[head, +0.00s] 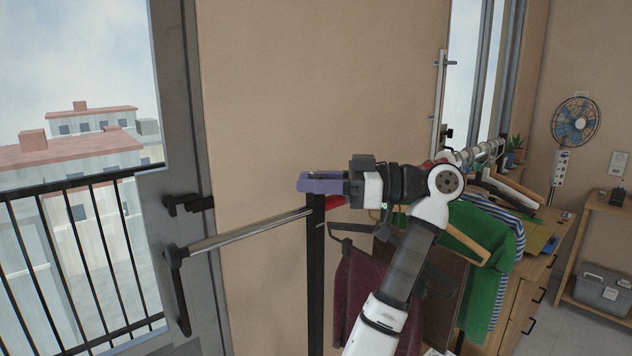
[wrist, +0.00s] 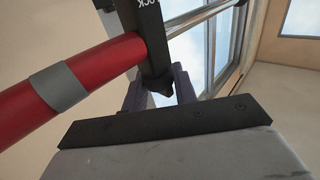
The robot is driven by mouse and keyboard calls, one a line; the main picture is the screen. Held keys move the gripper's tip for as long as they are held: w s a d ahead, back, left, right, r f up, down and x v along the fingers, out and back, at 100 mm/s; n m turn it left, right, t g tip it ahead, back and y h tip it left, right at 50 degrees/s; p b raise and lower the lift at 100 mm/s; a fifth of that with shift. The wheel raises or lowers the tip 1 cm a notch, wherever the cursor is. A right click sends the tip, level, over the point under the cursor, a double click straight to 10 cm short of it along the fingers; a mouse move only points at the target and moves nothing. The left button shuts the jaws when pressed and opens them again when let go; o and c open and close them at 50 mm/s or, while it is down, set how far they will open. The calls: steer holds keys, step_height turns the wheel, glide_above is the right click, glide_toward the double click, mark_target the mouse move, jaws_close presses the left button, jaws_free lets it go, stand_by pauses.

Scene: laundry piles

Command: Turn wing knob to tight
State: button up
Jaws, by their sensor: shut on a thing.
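My gripper (head: 312,184) has purple fingers and sits at the top of a black post (head: 316,275) of the clothes rail. In the wrist view my gripper (wrist: 160,88) has one finger on each side of a dark, pointed piece, which appears to be the wing knob (wrist: 160,82). The fingers are shut on it. The knob is under a black bracket (wrist: 150,35) with white lettering, partly cut off, ending in "OCK". Most of the knob is hidden, so I cannot tell how far it is turned.
A red tube (wrist: 100,62) with a grey band runs into the bracket. A silver rail (head: 250,232) reaches left towards the balcony door's frame (head: 180,130). Clothes, including a maroon garment (head: 362,295) and a green one (head: 492,250), hang right of the post, close to my arm.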

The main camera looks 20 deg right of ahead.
stand_by(0.3)
steer(key=o, duration=0.9)
steer(key=shift+o, duration=0.2)
steer(key=b+v, duration=0.4)
steer(key=v, duration=0.9)
steer(key=shift+d, duration=0.35)
steer(key=shift+s, duration=0.15)
